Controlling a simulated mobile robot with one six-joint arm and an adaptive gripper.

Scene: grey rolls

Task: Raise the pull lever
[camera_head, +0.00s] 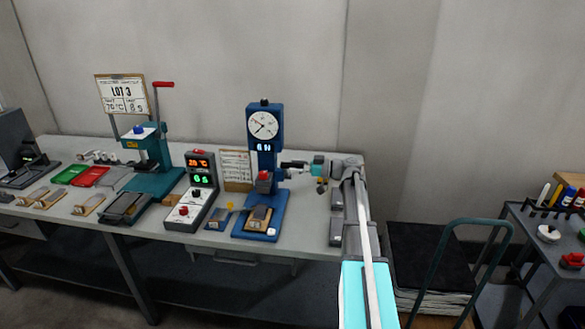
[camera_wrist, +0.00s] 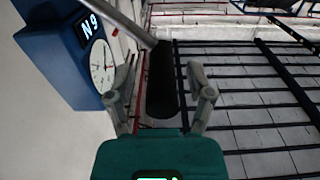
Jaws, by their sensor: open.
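The blue tester (camera_head: 265,107) with a round dial stands on the bench, and its blue body (camera_wrist: 55,55) fills the upper left of the wrist view. The pull lever is a metal rod ending in a black cylindrical grip (camera_wrist: 161,85). My gripper (camera_head: 289,168) is open at the right side of the tester's column. In the wrist view, the fingers of my gripper (camera_wrist: 157,92) stand on either side of the black grip, with gaps showing. In the head view the lever is small and hard to separate from my gripper.
A green press (camera_head: 148,150) with a red-handled lever (camera_head: 163,85) stands to the left. A control box (camera_head: 199,185) with lit digits and a paper card (camera_head: 236,165) stand between them. Red and green trays lie farther left. A trolley (camera_head: 545,235) is at the right.

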